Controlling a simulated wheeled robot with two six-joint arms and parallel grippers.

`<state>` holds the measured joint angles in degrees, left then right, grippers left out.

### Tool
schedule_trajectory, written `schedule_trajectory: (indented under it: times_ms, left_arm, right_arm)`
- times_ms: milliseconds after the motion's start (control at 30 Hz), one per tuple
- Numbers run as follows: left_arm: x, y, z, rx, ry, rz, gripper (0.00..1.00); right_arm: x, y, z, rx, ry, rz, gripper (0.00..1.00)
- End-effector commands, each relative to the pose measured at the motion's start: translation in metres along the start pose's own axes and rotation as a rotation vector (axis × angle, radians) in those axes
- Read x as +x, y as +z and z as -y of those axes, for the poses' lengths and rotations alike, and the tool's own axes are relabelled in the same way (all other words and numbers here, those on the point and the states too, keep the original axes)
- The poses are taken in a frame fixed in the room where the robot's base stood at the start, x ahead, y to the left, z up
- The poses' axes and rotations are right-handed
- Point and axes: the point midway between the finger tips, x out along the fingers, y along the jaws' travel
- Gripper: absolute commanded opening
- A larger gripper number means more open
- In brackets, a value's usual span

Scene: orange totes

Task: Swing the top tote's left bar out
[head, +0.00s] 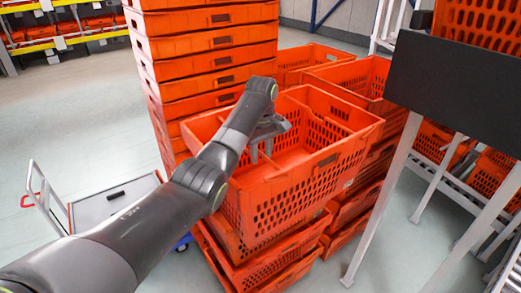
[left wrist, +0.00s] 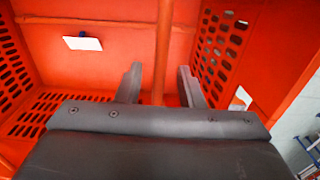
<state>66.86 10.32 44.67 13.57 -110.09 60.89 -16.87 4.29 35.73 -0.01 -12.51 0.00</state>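The top tote (head: 318,182) is an orange crate with slotted walls, open at the top, on a stack in the middle of the head view. My left gripper (head: 261,153) reaches over it from the left, fingers pointing down at its opening. In the left wrist view, a thin orange bar (left wrist: 164,35) runs up the picture and appears between the two spread fingers, with a gap on each side. I cannot tell how deep the fingers are around it. The bar is not clear in the head view, where my arm covers part of the tote's left side. My right gripper is out of view.
A tall stack of orange totes (head: 205,62) stands close behind the arm. More totes (head: 350,75) are at the back right. A dark panel on a pale frame (head: 455,90) is at the right.

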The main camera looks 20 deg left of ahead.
Motion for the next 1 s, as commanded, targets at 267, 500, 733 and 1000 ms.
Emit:
schedule_trajectory:
  times_ms: [267,500,733,1000]
  left_arm:
    - [0.000,0.000,0.000,0.000,0.000,0.000,0.08]
    - [-0.001,0.000,0.000,0.000,0.000,0.000,0.06]
    - [-0.016,-0.001,-0.001,-0.001,0.001,-0.001,0.06]
    - [-0.023,-0.001,-0.002,-0.001,-0.001,0.000,0.06]
  right_arm:
    - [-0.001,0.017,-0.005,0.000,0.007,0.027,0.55]
    - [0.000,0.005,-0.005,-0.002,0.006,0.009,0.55]
    - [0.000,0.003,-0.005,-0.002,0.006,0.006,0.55]
    - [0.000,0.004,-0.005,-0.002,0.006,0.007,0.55]
